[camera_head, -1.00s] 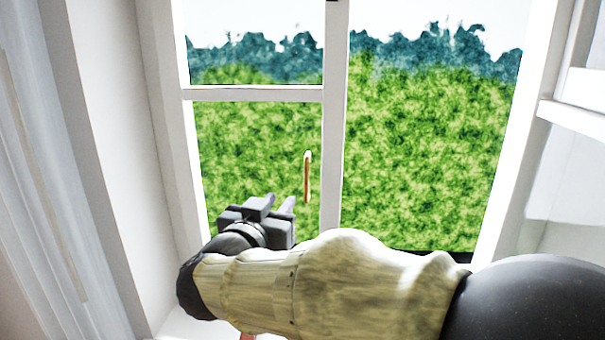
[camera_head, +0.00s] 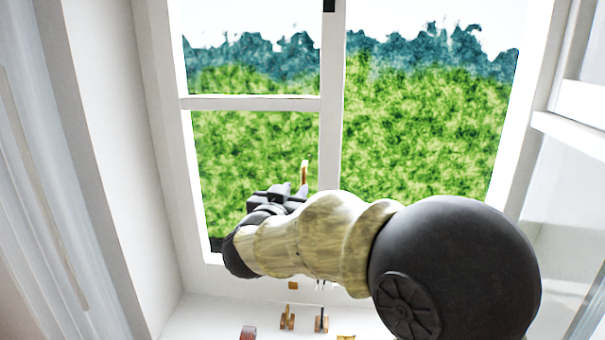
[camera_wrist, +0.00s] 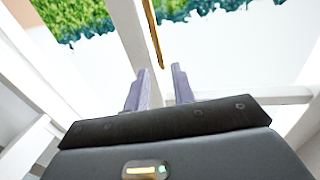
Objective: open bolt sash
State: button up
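The window sash (camera_head: 250,102) is a white frame with a crossbar and stands in the left half of the window. It looks closed. A slim, upright, orange-brown handle (camera_head: 304,172) is on its right stile, and its lower part is hidden behind my gripper in the head view. My gripper (camera_head: 292,190) is just left of and below the visible part of the handle. In the wrist view my gripper (camera_wrist: 160,88) has its two fingers apart with nothing between them. The handle (camera_wrist: 154,35) ends just beyond the fingertips, roughly in line with the gap. No separate bolt can be made out.
Several small objects (camera_head: 287,318) stand on the white sill below my arm. A white framed panel (camera_head: 580,105) is at the right edge. A white reveal wall (camera_head: 105,150) is on the left. The window's right half shows greenery with no crossbar.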

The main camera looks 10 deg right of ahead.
aim_at(303, 180)
jog(key=p+x, duration=0.2)
jog(key=x, duration=0.5)
jog(key=shift+w+d, duration=0.2)
jog(key=shift+w, duration=0.1)
grip_shut()
